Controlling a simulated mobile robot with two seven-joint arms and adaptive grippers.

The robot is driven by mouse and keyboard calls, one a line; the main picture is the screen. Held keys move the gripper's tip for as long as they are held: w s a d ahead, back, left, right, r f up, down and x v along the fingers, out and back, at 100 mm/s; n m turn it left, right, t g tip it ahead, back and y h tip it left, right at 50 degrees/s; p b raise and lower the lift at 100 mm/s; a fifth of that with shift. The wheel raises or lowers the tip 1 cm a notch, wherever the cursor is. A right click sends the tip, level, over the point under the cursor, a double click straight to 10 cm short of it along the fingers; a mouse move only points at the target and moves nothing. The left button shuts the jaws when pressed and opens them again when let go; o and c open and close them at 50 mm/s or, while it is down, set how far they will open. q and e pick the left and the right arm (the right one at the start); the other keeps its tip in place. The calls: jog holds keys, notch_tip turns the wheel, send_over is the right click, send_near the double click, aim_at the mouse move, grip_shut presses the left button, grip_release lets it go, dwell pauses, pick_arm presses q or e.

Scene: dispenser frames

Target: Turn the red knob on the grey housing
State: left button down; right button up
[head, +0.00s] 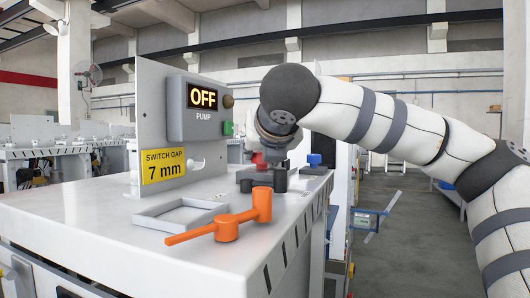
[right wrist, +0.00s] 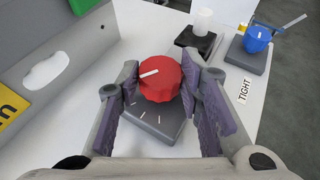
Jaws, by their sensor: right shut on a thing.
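The red knob (right wrist: 160,78) sits on top of the grey housing (right wrist: 157,125); a white pointer line on it points to the left in the right wrist view. Short white tick marks show on the housing's near side. My right gripper (right wrist: 162,98) has a finger on each side of the knob and is shut on it. In the head view the red knob (head: 259,159) is mostly hidden behind my right gripper and the things in front. My left gripper is not in view.
A panel reads OFF, PUMP (head: 203,103), with a yellow SWITCH GAP 7 mm label (head: 163,166). An orange lever (head: 227,227) and a grey square frame (head: 182,214) are in front. A blue knob (right wrist: 257,39) stands beside a TIGHT label (right wrist: 244,90).

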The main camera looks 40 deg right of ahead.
jog(key=o, duration=1.2)
jog(key=shift+c, duration=0.2)
jog(key=v, duration=1.2)
